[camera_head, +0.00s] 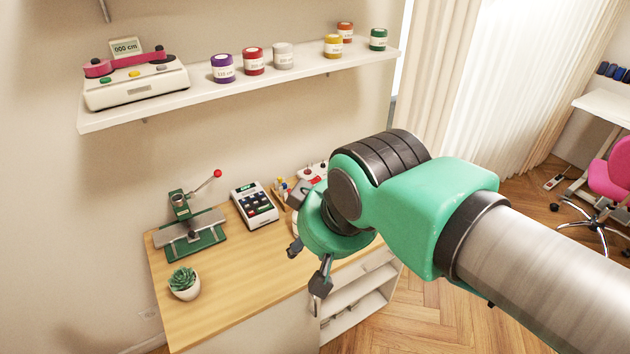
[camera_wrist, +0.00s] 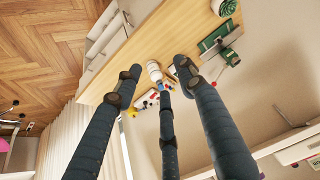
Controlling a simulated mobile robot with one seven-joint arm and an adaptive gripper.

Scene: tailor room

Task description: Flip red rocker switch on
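I cannot clearly make out the red rocker switch. A small strip (camera_head: 554,181) with a reddish spot lies on the floor at the far right in the head view. It may carry the switch, but it is too small to tell. My gripper (camera_head: 307,267) hangs over the right part of the wooden desk (camera_head: 225,310) in the head view, far from that strip. In the wrist view its dark fingers (camera_wrist: 158,84) are spread apart with nothing held. My arm hides part of the desk's right end.
A green press (camera_head: 190,235), a potted succulent (camera_head: 184,283) and a keypad device (camera_head: 254,205) stand on the desk. A wall shelf (camera_head: 210,96) holds a pink-topped measuring machine (camera_head: 135,83) and several spools. A pink chair (camera_head: 607,170) stands right. Floor between is open.

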